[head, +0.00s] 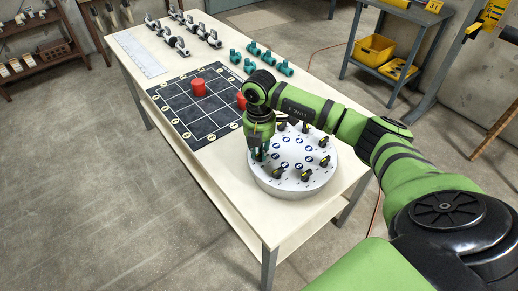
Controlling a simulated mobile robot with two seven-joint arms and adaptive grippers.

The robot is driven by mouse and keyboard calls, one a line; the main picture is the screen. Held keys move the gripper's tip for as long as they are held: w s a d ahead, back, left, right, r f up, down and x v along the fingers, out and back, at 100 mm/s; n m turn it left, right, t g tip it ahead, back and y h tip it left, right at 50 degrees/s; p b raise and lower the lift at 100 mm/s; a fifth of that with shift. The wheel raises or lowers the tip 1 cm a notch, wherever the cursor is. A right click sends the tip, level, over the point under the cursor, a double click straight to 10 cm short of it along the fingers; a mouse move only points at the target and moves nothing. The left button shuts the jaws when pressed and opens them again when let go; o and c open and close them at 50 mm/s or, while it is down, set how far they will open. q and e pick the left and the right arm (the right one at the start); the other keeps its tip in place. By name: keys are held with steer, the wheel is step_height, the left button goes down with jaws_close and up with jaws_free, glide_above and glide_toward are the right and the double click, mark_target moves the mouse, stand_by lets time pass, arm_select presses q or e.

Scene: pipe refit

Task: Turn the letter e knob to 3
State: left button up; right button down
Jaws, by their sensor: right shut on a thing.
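A round white dial plate (287,180) stands on the near end of the table. It carries several black knobs with yellow marks, such as the one at its right side (324,161) and the one at its front right (306,175). My right gripper (258,155) points down at the plate's left edge and is shut on a knob there. That knob is mostly hidden by the fingers. The letters and numbers on the plate are too small to read, so I cannot tell which knob is e. My left gripper is not in view.
The table's (238,219) left front is clear.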

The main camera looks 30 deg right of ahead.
steer(key=shift+m, duration=0.9)
steer(key=c, duration=1.1)
jaws_free()
steer(key=shift+c, duration=0.2)
steer(key=shift+r, duration=0.1)
step_height(320, 180, up, 12)
